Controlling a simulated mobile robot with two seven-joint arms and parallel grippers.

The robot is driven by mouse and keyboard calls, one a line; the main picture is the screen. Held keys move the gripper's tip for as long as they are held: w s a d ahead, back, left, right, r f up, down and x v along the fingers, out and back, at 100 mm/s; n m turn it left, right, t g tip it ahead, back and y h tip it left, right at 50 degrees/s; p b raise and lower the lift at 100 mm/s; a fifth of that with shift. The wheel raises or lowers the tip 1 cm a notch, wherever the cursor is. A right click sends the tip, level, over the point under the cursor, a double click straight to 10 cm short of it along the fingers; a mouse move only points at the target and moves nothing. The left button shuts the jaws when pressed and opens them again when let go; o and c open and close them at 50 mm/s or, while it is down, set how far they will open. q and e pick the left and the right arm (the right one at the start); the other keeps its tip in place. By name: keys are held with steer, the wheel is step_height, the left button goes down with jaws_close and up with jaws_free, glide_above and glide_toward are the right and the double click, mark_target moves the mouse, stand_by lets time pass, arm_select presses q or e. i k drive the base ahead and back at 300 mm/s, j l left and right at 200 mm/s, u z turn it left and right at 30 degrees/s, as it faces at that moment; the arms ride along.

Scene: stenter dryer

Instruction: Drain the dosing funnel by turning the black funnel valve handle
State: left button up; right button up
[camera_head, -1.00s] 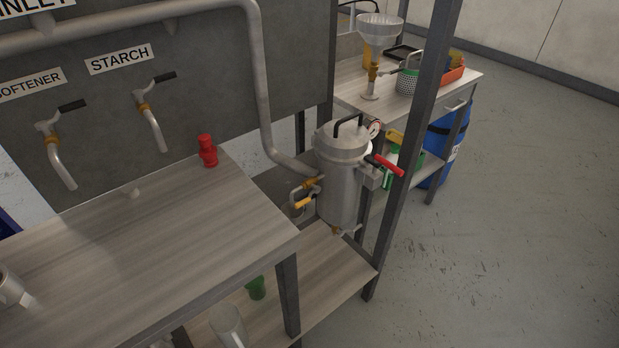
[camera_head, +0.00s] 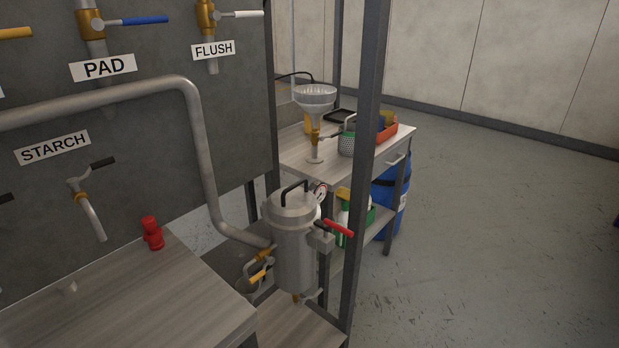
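The dosing funnel (camera_head: 315,97) is a pale metal cone on a stand, upright on the far side table. A brass valve (camera_head: 315,135) sits under the cone, with a thin lever reaching right from it towards a perforated metal cup. The lever's handle end is too small and too covered to make out clearly. Neither of my grippers shows in the head view.
A steel canister (camera_head: 293,240) with a red lever (camera_head: 338,228) stands nearer, beside a dark upright post (camera_head: 365,170). The side table (camera_head: 295,150) also holds the perforated cup (camera_head: 347,143) and an orange tray (camera_head: 386,134). A blue drum (camera_head: 398,190) stands behind. Floor at right is clear.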

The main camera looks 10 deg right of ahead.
mark_target(331, 136)
steer(key=i+l+u, duration=0.3)
steer(key=l, duration=0.2)
steer(key=i+l+u, duration=0.1)
steer(key=l+u, duration=0.2)
steer(key=l, duration=0.2)
steer(key=i+l+u, duration=0.1)
steer(key=l+u, duration=0.25)
steer(key=l, duration=0.2)
steer(key=l+u, duration=0.3)
steer(key=l, duration=0.3)
